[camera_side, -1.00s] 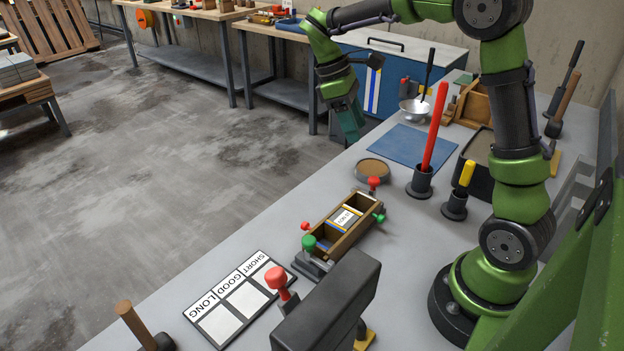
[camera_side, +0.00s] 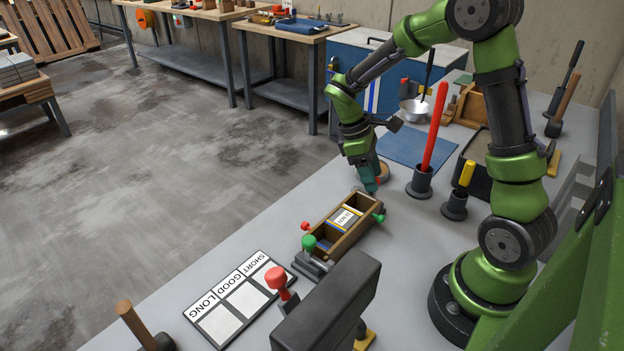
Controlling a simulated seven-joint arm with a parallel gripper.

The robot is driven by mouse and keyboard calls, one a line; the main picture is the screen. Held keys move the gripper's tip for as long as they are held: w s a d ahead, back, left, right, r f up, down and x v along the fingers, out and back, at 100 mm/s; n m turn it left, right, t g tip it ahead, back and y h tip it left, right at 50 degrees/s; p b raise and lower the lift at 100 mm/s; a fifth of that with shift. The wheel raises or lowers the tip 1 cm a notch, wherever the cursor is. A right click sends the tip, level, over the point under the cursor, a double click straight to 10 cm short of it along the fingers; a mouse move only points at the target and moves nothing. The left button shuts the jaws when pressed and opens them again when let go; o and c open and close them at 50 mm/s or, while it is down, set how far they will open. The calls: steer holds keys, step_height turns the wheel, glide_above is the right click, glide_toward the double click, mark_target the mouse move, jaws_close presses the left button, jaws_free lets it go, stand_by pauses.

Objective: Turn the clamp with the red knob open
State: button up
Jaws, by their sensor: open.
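A wooden mould box (camera_side: 343,226) with a white label and blue inside stands on the grey bench. At its far end, the red-knobbed clamp is mostly hidden behind my gripper (camera_side: 371,186); a bit of red shows at the fingertips. My gripper points down there, its jaws open around or just beside the knob; I cannot tell which.
A card marked SHORT, GOOD, LONG (camera_side: 240,297) lies left. A red rod (camera_side: 434,128) stands upright in a holder right of my gripper. A blue mat (camera_side: 416,146) lies behind.

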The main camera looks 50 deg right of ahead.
jaws_close()
steer(key=shift+m, duration=0.3)
steer(key=m, duration=0.1)
steer(key=m+y, duration=0.1)
steer(key=m, duration=0.1)
steer(key=m+y, duration=0.1)
steer(key=m, duration=0.1)
steer(key=shift+d, duration=0.25)
steer(key=m+y, duration=0.1)
steer(key=m, duration=0.2)
steer(key=m+y, duration=0.1)
steer(key=m, duration=0.2)
steer(key=shift+d+t+y, duration=0.2)
steer(key=shift+t+y, duration=0.1)
steer(key=shift+m, duration=0.3)
jaws_free()
